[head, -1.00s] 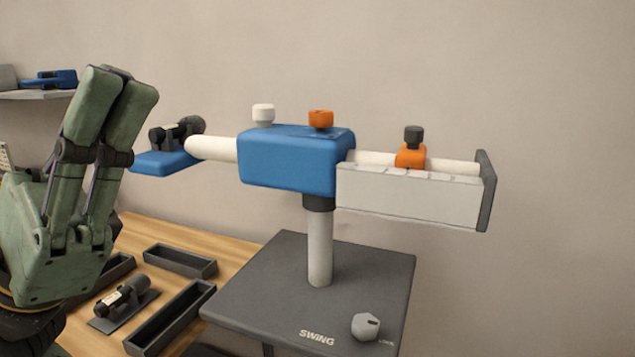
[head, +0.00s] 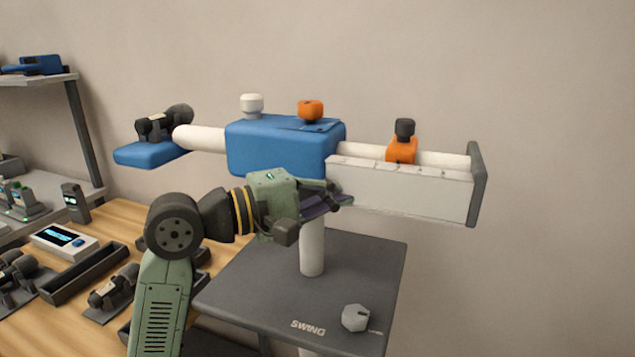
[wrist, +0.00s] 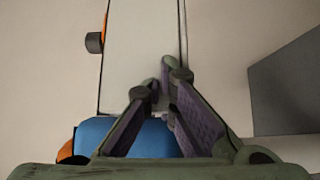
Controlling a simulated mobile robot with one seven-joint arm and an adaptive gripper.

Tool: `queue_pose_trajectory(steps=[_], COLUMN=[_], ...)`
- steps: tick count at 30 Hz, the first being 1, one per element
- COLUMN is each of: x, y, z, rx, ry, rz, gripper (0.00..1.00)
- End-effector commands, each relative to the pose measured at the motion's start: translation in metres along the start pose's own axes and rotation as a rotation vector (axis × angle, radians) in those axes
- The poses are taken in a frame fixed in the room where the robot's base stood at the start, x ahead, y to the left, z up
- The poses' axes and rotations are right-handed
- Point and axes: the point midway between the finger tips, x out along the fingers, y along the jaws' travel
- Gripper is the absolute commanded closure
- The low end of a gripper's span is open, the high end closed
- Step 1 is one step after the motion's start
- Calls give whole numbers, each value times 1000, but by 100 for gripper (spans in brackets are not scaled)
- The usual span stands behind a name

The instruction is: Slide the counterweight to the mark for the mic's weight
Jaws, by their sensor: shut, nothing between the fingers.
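The orange counterweight (head: 401,152) with its black knob (head: 405,128) sits on the white bar (head: 445,159), right of the blue housing (head: 270,148). Its knob also shows at the left in the wrist view (wrist: 94,42). A pale scale plate (head: 420,188) hangs along the bar; I cannot read its marks. A dark mic (head: 165,123) rests on the blue cradle (head: 150,154) at the bar's left end. My gripper (head: 342,194) is shut and empty, near the plate's lower left corner and below the housing, apart from the counterweight. In the wrist view my fingertips (wrist: 158,78) overlap the plate.
An orange knob (head: 310,110) and a white knob (head: 251,104) top the housing. A post (head: 312,250) rises from a dark base (head: 270,290) marked SWING, with a grey dial (head: 355,317). A wooden table (head: 125,212) with trays and shelves stands left. Space right of the bar is clear.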

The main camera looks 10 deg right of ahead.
Motion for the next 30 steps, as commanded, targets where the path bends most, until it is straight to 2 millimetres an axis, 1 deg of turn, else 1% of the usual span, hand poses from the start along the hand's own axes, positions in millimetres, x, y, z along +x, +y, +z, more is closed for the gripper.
queue_pose_trajectory(steps=[1, 3, 6, 18, 20, 24, 30], x=[7, 13, 18, 20, 24, 40, 58], y=[2, 2, 1, -2, -4, -8, -4], z=[0, 0, 0, 2, 5, 21, 40], rx=[-1, -1, -1, 1, 3, 7, 3], ry=[-2, -1, 0, 0, -1, -2, -2], rz=[-1, 0, 1, 0, -2, -3, -1], gripper=[100, 100, 100, 100, 100, 100, 100])
